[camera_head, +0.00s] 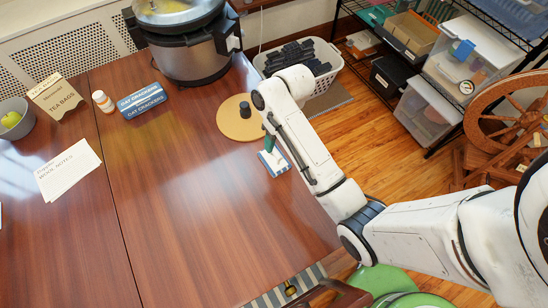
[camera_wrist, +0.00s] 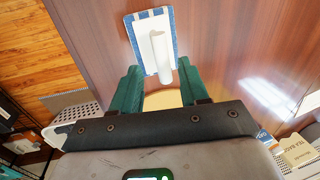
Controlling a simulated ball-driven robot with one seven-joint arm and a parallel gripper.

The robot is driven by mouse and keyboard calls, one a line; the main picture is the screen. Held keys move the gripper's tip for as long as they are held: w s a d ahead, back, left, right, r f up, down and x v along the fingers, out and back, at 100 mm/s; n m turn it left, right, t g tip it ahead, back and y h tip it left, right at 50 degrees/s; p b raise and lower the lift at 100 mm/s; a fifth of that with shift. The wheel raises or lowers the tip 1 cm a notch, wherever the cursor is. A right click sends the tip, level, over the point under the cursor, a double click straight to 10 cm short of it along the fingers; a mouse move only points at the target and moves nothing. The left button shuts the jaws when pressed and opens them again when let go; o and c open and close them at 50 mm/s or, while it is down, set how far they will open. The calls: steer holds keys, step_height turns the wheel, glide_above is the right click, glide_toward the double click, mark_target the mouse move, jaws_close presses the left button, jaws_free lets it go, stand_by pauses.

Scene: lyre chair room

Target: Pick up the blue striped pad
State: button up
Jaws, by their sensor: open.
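The blue striped pad (camera_head: 274,162) lies on the wooden table near its right edge, partly covered by my gripper in the head view. In the wrist view the pad (camera_wrist: 142,41) has a white middle, a blue border with pale stripes at one end, and a white rod-like handle (camera_wrist: 158,50) on top. My gripper (camera_head: 269,143) is over the pad. In the wrist view its two green fingers (camera_wrist: 159,75) are spread apart. The near end of the handle shows between the fingertips, and nothing is clamped. Whether the fingers touch the pad cannot be told.
A round tan board (camera_head: 232,127) with a dark knob lies just behind the pad. A cooker (camera_head: 188,62), a blue cat crackers box (camera_head: 142,101) and papers (camera_head: 66,170) are further left. A white basket (camera_head: 323,76) stands beyond the table. The table's middle (camera_head: 190,200) is clear.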

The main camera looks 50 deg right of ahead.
mark_target(274, 151)
steer(key=f, duration=0.2)
steer(key=a+f, duration=0.1)
steer(key=f, duration=0.1)
steer(key=shift+w+a, duration=0.1)
steer(key=shift+w, duration=0.05)
jaws_close()
